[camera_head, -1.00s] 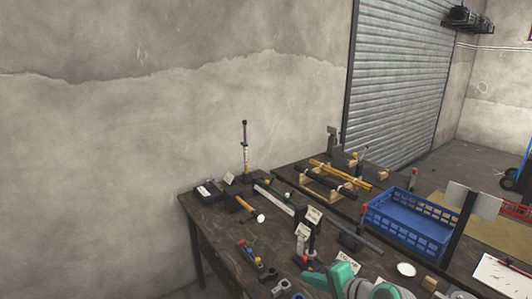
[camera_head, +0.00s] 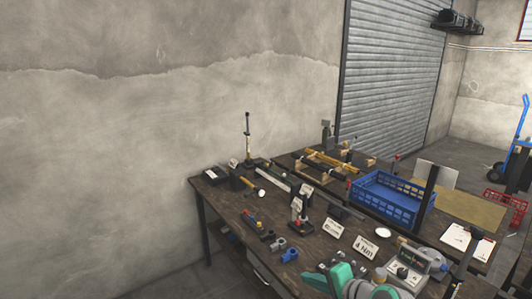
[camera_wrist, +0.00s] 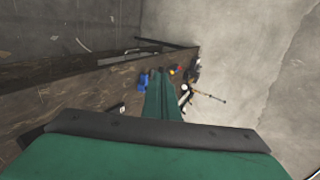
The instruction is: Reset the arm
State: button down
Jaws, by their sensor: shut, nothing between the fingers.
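In the wrist view my gripper (camera_wrist: 162,80) has its two green fingers closed together with nothing between them. It points toward the workbench (camera_wrist: 62,80) and the tools at its far end. In the head view my green and grey arm (camera_head: 345,284) shows at the bottom, in front of the bench (camera_head: 232,201).
The bench carries a blue crate (camera_head: 388,203), a tall upright tool (camera_head: 248,135), a yellow bar (camera_head: 325,160), a white dish (camera_head: 383,233), a boxed device (camera_head: 405,270) and several small cards. A bare wall (camera_head: 90,150) stands behind. Floor shows left of the bench.

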jog(key=s+a+f+t+h, duration=0.1)
jog(key=s+f+h, duration=0.2)
jog(key=s+f, duration=0.55)
jog(key=s+a+f+h, duration=0.1)
jog(key=s+f+h, duration=0.2)
jog(key=f, duration=1.1)
jog(key=s+a+f+n+t+h, duration=0.1)
jog(key=s+f+n, duration=0.1)
jog(key=s, duration=0.4)
jog(key=s+a+f+n+h, duration=0.1)
jog(key=s+a+f+n, duration=0.1)
jog(key=s, duration=0.5)
jog(key=s+a+r+n+t, duration=0.1)
jog(key=s+a+r+n, duration=0.1)
jog(key=s+r, duration=0.2)
jog(key=s+a+r+n+t, duration=0.1)
jog(key=s+a+r+n, duration=0.1)
jog(key=s, duration=0.7)
jog(key=s+a+r+n+t+y, duration=0.1)
jog(key=s+a+r+n, duration=0.1)
jog(key=s+r, duration=0.4)
jog(key=shift+s+a+n+t, duration=0.3)
jog(key=shift+a+n, duration=0.1)
jog(key=shift+a, duration=0.45)
